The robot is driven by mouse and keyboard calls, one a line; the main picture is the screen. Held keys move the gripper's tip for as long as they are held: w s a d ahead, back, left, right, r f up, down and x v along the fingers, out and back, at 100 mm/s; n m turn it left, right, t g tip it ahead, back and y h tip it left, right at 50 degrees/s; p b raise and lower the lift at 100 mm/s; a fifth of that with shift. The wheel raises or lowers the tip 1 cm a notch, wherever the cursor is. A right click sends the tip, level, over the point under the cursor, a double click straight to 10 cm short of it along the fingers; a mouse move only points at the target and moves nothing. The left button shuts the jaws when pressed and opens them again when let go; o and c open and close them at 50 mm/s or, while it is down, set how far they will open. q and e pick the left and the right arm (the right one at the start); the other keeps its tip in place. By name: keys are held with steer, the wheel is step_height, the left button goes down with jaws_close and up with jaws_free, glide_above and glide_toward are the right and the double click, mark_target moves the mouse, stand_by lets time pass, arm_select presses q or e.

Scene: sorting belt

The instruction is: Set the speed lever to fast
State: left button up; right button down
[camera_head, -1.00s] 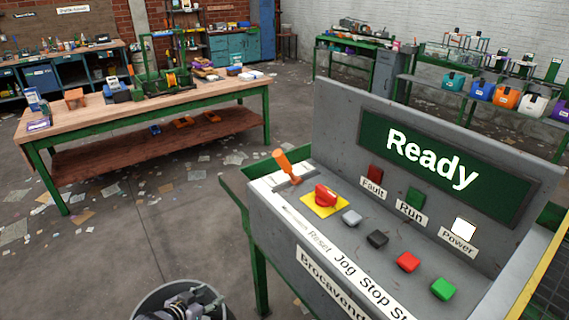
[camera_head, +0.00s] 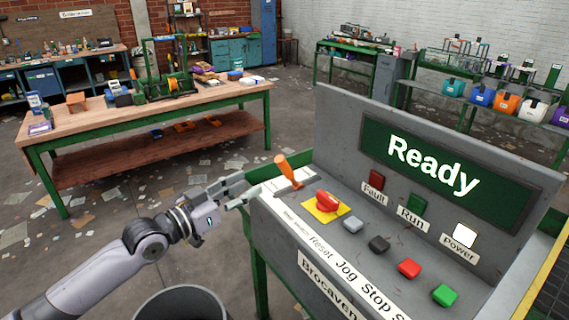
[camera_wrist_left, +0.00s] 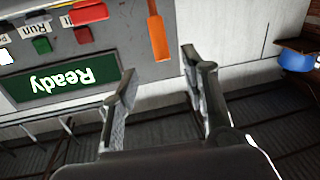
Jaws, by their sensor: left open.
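The speed lever (camera_head: 287,169) is an orange handle in a slotted plate (camera_head: 291,186) at the left end of the grey control panel (camera_head: 335,240). Its top leans up and to the left in the head view. It also shows in the left wrist view (camera_wrist_left: 158,34), pointing toward the gap between the fingers. My left gripper (camera_head: 250,187) is open and empty, just left of the lever and apart from it. Its two fingers also show in the left wrist view (camera_wrist_left: 157,62). Any speed marking by the lever is unreadable. My right gripper is out of view.
A red switch on a yellow plate (camera_head: 327,202) sits right of the lever. Grey, black, red and green buttons follow it. The display (camera_head: 440,172) reads "Ready", and the Power lamp (camera_head: 465,235) is white. A grey bin (camera_head: 180,300) stands below my left arm.

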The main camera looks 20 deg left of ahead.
mark_target(285, 166)
arm_select(q)
steer(key=p+x, duration=0.3)
steer(key=x, duration=1)
steer(key=shift+c, duration=0.2)
jaws_close()
stand_by(0.4)
